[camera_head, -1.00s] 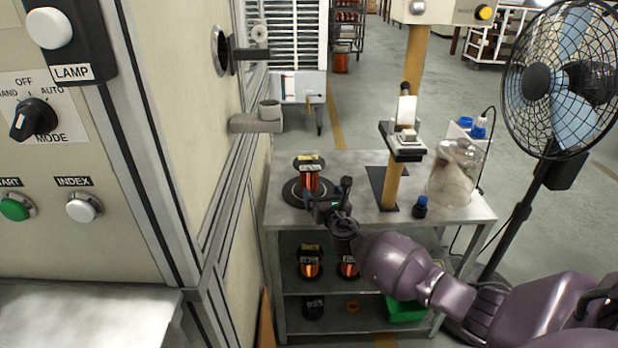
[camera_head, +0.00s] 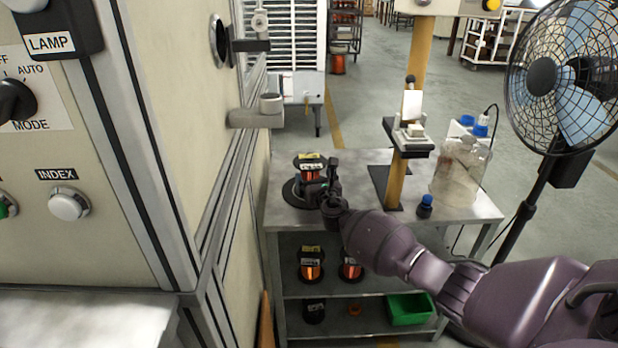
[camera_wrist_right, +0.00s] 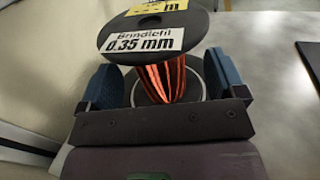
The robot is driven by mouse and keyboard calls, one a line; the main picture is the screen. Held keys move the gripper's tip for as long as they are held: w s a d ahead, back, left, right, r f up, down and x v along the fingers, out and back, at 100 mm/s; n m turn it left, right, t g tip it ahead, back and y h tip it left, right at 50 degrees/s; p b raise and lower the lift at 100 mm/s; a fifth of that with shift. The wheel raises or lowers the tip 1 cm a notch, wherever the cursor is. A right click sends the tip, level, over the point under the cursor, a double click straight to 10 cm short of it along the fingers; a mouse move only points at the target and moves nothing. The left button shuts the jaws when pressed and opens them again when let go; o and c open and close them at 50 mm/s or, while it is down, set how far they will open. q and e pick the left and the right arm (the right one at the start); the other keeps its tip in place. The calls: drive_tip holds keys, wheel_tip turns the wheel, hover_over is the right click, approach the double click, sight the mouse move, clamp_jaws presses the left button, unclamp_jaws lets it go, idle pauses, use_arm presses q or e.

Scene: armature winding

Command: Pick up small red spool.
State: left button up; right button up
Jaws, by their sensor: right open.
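The small red spool (camera_head: 311,170) stands upright on a round black base on the cart's top shelf. It has copper-red wire between black flanges and yellow and white labels. In the right wrist view the spool (camera_wrist_right: 163,76) sits between the two blue finger pads, with its label reading 0.35 mm. My right gripper (camera_head: 320,188) is at the spool's near right side. It is open, with one finger on each side of the wire, and contact cannot be made out. My left gripper is not in view.
The metal cart (camera_head: 290,212) also carries a wooden post (camera_head: 402,110), a glass jar (camera_head: 460,170) and a small blue-capped bottle (camera_head: 425,206). More spools (camera_head: 312,265) and a green bin (camera_head: 408,309) are on lower shelves. A machine cabinet (camera_head: 165,130) stands close on the left; a fan (camera_head: 560,85) stands right.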

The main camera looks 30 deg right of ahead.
sight(313, 176)
drive_tip(key=shift+w+d+f+b, duration=0.1)
drive_tip(key=shift+w+f+b, duration=0.1)
drive_tip(key=shift+w, duration=0.35)
drive_tip(key=shift+w+d+f+b, duration=0.1)
drive_tip(key=shift+w+f+b, duration=0.1)
drive_tip(key=shift+w, duration=0.35)
drive_tip(key=shift+w+d+r, duration=0.15)
drive_tip(key=shift+w+r, duration=0.1)
drive_tip(key=shift+w, duration=0.25)
drive_tip(key=c, duration=1.5)
drive_tip(key=shift+o, duration=0.2)
drive_tip(key=shift+r, duration=0.15)
